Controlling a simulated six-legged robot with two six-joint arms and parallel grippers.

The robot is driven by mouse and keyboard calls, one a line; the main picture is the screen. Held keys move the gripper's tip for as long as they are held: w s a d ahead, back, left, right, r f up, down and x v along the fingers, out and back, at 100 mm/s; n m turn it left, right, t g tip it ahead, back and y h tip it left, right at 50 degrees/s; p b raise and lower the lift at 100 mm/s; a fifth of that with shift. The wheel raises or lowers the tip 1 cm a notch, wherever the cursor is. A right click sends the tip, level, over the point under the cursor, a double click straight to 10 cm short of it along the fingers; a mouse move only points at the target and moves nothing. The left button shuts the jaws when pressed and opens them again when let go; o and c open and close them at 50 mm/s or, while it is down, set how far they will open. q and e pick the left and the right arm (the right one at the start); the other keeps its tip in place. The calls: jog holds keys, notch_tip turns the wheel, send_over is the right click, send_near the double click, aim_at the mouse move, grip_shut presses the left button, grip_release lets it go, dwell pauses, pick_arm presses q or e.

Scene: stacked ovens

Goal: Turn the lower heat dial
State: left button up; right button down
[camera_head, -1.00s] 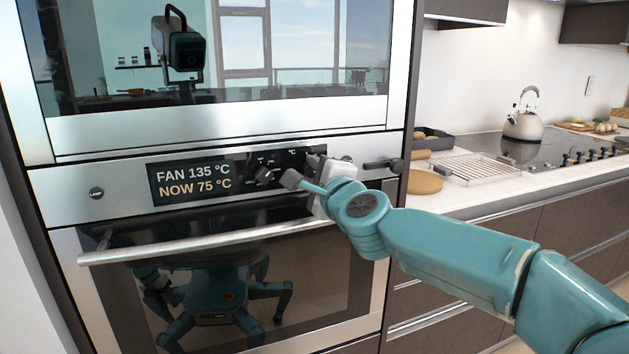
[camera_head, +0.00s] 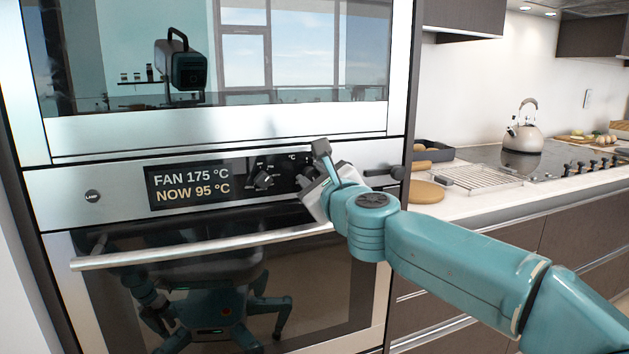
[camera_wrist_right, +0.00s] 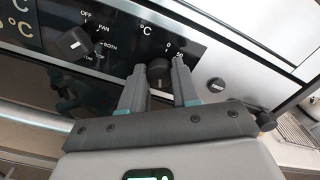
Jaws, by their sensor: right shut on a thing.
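The lower oven's heat dial (camera_wrist_right: 158,73) is a black knob under a °C mark on the control panel. The marks 0 and 50 show beside it. My right gripper (camera_wrist_right: 159,68) is shut on this dial, one finger on each side of it. In the head view my right gripper (camera_head: 312,165) is at the right part of the panel and hides most of the dial. The oven display (camera_head: 185,183) reads FAN 175 °C and NOW 95 °C. My left gripper is not in view.
A second black dial, the mode dial (camera_head: 263,180), sits left of my gripper. A lamp button (camera_head: 92,197) is at the panel's left. The door handle bar (camera_head: 190,250) runs below. An upper oven (camera_head: 215,125) is above; a counter with a kettle (camera_head: 523,135) stands right.

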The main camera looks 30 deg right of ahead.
jog(key=shift+r, duration=0.1)
dwell(0.5)
jog(key=c, duration=0.8)
grip_release()
jog(key=shift+s, duration=0.1)
jog(key=shift+s+a, duration=0.1)
jog(key=shift+s, duration=0.3)
jog(key=p+v, duration=0.2)
jog(key=v, duration=1.3)
jog(key=shift+s, duration=0.2)
